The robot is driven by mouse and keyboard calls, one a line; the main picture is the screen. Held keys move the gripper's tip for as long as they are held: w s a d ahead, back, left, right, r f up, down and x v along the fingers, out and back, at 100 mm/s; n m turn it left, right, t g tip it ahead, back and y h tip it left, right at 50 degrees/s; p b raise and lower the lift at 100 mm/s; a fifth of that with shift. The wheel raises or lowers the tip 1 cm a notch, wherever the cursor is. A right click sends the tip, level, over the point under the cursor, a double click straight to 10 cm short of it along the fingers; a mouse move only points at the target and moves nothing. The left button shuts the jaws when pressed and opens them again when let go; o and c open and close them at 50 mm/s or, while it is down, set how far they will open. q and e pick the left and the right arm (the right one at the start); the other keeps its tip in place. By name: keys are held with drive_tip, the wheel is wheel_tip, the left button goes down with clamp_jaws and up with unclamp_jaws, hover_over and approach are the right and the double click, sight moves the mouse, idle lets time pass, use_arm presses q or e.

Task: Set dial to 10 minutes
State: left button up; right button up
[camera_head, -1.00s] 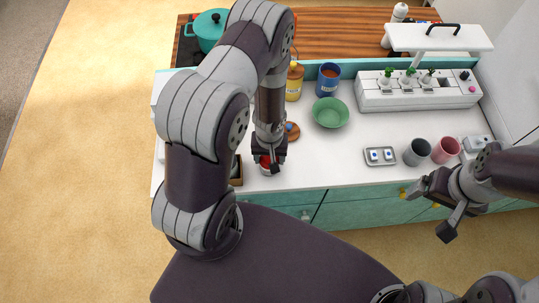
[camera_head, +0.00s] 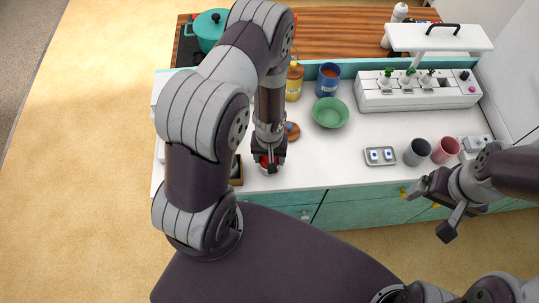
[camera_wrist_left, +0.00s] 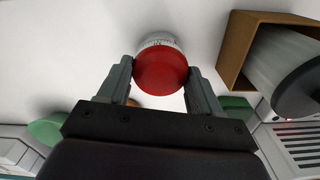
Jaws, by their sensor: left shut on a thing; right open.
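The dial is a round kitchen timer with a red top and a white marked ring (camera_wrist_left: 161,72) in the left wrist view. In the head view its red top (camera_head: 266,160) shows near the counter's front edge, mostly covered by my gripper. My left gripper (camera_head: 270,163) points down over it; in the left wrist view its fingers (camera_wrist_left: 160,78) are shut on the red top from both sides. The number the dial points to is too small to read. My right gripper (camera_head: 432,210) is open and empty in front of the counter at the right.
A brown wooden box (camera_wrist_left: 236,48) with a grey item stands close beside the timer. A green bowl (camera_head: 330,112), a small tray (camera_head: 380,156), a grey cup (camera_head: 417,152) and a pink cup (camera_head: 445,150) stand on the white counter. Bare counter lies between timer and tray.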

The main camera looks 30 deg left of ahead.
idle(0.5)
use_arm(q)
drive_tip(key=o, duration=1.1)
wheel_tip(320, 180, up, 13)
drive_tip(key=p, duration=0.7)
drive_tip(key=shift+f, duration=0.1)
